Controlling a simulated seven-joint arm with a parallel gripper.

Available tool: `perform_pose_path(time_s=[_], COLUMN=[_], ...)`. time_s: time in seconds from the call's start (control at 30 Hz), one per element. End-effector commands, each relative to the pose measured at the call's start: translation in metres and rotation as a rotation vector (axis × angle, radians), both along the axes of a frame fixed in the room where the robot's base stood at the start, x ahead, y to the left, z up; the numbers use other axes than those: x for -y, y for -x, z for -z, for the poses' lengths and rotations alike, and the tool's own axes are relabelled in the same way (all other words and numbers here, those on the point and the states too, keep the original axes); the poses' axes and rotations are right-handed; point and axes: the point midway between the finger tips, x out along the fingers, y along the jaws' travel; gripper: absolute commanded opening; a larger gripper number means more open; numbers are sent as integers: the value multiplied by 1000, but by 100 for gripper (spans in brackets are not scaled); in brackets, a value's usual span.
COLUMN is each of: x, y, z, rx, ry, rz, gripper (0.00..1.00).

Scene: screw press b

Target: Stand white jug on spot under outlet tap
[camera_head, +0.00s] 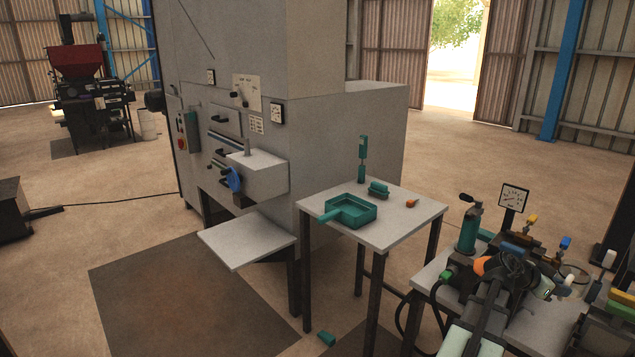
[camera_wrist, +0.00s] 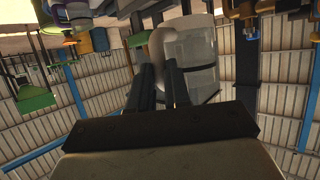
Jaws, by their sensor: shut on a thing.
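My gripper (camera_wrist: 164,85) is at the end of my arm over the right bench in the head view. In the wrist view its two dark fingers are closed on the pale handle of the white jug (camera_wrist: 192,62). The jug's translucent body stands out beyond the fingers. In the head view my arm and the bench clutter hide most of the jug, and I cannot tell its tilt. A blue round handle (camera_head: 234,179) sits on the front of the grey machine, above a bare grey shelf (camera_head: 245,240). I cannot tell whether it is the outlet tap. No marked spot is clear.
A small table (camera_head: 400,227) holds a green pan (camera_head: 350,211), a green block (camera_head: 378,188), an upright green tool (camera_head: 362,160) and an orange item (camera_head: 411,203). Floor before the shelf is clear.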

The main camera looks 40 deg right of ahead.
Motion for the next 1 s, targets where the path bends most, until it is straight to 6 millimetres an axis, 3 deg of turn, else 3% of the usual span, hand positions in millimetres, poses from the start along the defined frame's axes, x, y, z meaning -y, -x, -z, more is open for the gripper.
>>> perform_pose_path(time_s=[0.17, 0.4, 0.67, 1.0], x=[5, 7, -12, -58], y=[-30, -125, -226, -350], z=[-19, -53, -54, -53], rx=[0, 0, 0, 0], ry=[4, 4, 1, 1], rz=[-82, -309, -502, -745], gripper=[0, 0, 0, 0])
